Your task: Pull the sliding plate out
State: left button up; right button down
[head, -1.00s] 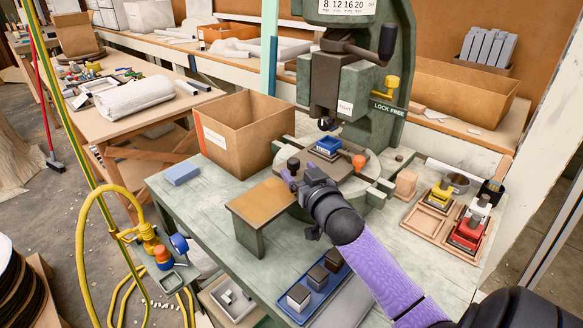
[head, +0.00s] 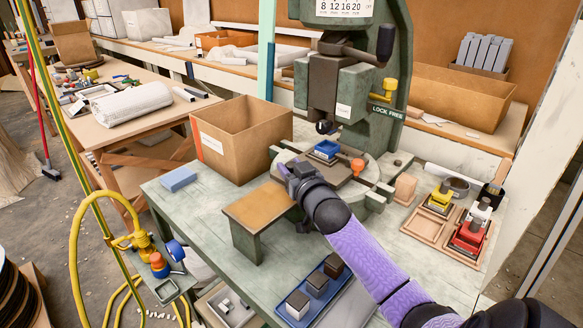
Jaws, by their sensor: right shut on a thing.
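The sliding plate (head: 338,176) is a dark flat plate on the bed of the green fly press (head: 370,95), below the ram. A small blue block-like tool (head: 326,150) sits on it, and an orange knob (head: 357,165) stands at its right. My right gripper (head: 287,171) is at the plate's left front corner, shut on the dark knob there; the wrist and fingers hide most of this knob. My left gripper is not in view.
A brown-topped ledge (head: 258,207) stands in front of the press bed. An open cardboard box (head: 240,140) is behind left, a blue sponge-like block (head: 178,179) farther left. A blue tray of blocks (head: 315,290) lies in front; wooden trays with stamps (head: 450,215) are at right.

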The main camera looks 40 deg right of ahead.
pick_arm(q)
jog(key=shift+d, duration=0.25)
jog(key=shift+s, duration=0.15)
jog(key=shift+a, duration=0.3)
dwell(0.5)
